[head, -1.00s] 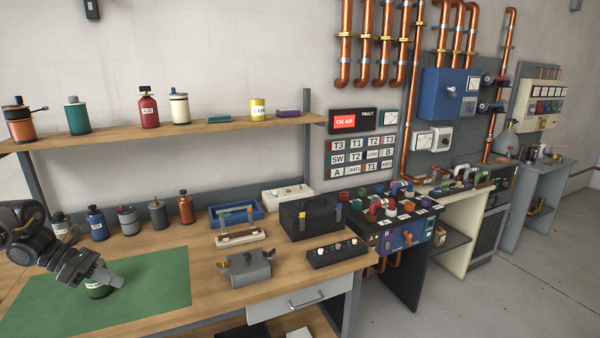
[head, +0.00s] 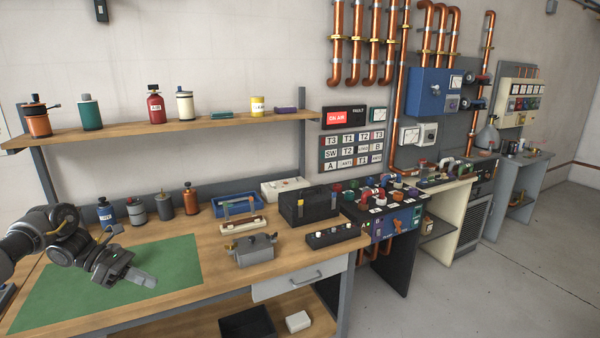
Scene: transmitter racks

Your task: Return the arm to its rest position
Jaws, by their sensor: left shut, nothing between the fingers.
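My left arm (head: 62,240) comes in from the left. Its gripper (head: 150,281) is over the green mat (head: 170,265) on the wooden workbench, pointing to the right and slightly down. Its fingers are together and nothing shows between them. The arm hides part of the mat and the bench behind it. My right gripper is not in view.
Several bottles, one blue (head: 105,213) and one orange (head: 191,200), stand behind the mat. A grey metal box (head: 252,250), a black toolbox (head: 307,207) and a button panel (head: 332,236) stand to the right. A shelf (head: 225,124) hangs above.

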